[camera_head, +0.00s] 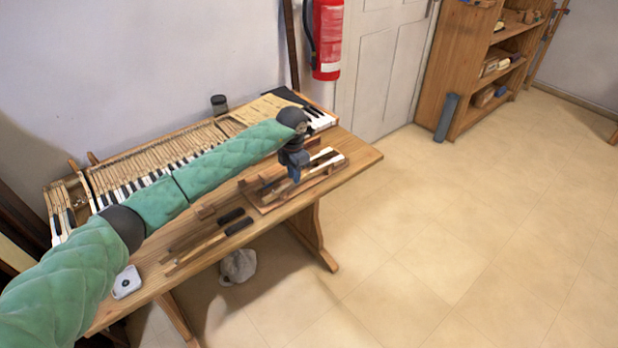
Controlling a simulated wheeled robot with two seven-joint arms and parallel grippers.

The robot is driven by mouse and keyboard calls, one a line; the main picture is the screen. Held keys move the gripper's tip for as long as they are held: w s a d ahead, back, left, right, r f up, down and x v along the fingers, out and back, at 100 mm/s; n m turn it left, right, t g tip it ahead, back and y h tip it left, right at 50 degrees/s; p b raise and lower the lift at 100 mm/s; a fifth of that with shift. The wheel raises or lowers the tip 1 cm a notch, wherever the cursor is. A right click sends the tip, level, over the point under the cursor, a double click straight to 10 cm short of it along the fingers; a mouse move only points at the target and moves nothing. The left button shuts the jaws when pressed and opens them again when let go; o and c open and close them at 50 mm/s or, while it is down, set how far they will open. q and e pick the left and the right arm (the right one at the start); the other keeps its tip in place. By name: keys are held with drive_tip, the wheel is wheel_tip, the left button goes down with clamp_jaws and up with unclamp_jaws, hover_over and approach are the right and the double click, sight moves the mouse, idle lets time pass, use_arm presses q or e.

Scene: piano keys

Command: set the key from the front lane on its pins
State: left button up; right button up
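My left arm reaches over the table from the left, and my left gripper (295,177) points down over the wooden rack (264,209) at the table's right end. Its fingers are small and partly merged with the rack behind them, so I cannot tell whether they are open or hold something. A key with a white top (323,156) lies in the rack, to the right of the gripper. The keyboard frame (77,172) with rows of keys stands along the back of the table. My arm covers part of it, and single pins are too small to make out. My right gripper is not in view.
A white device (127,282) lies at the front left. A dark jar (219,104) stands behind the keyboard. The table's right corner (364,156) is bare.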

use_arm(q)
drive_tip(key=shift+f+b, duration=0.6)
drive_tip(key=shift+f, duration=0.15)
idle(0.4)
clamp_jaws()
